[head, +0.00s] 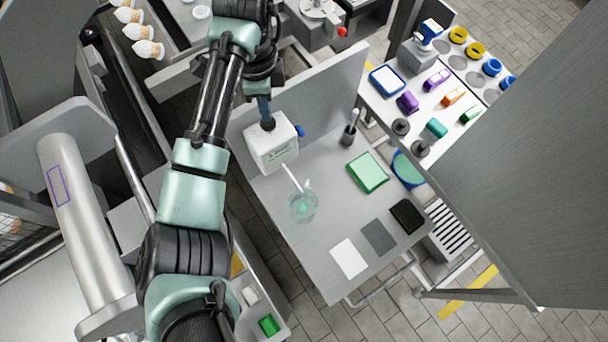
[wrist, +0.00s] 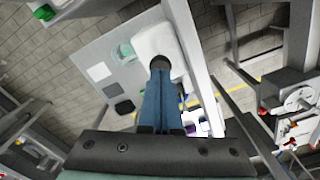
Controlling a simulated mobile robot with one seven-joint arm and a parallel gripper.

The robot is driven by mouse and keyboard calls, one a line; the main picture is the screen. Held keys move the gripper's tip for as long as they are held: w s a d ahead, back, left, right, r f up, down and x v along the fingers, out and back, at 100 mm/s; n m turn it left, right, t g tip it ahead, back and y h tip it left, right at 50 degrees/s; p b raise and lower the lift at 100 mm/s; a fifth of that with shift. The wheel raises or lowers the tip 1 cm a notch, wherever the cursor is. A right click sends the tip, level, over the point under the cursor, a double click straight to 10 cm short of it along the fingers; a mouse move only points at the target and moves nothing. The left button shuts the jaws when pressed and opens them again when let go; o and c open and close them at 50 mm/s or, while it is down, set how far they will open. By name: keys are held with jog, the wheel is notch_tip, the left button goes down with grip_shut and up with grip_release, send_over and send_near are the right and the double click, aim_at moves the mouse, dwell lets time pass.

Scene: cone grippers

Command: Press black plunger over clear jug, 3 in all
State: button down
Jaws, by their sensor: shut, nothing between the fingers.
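A white jerrycan-like dispenser (head: 272,152) with a blue cap (head: 299,131) stands on the grey table. Its black plunger (head: 268,124) is on top, and a white spout slants down to the clear jug (head: 303,208). The jug has a pale green tint low inside. My gripper (head: 265,112) is shut and empty, its blue fingers pointing down at the plunger; the tips look to be on or just above it. In the wrist view the fingers (wrist: 159,74) overlap the plunger (wrist: 160,62), so I cannot tell if they touch. The jug (wrist: 124,53) shows beside the dispenser.
A green tray (head: 368,173), a black pad (head: 407,216), a grey pad (head: 379,237) and a white pad (head: 348,259) lie on the table. A dark holder (head: 350,134) stands by the upright back panel (head: 335,85). A shelf at right holds coloured items.

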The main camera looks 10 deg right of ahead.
dwell(0.5)
jog(key=shift+f+b, duration=0.95)
jog(key=shift+f, duration=0.6)
jog(key=shift+s, duration=0.1)
jog(key=shift+r, duration=0.2)
jog(key=shift+r+p, duration=1.4)
jog(key=shift+f, duration=0.15)
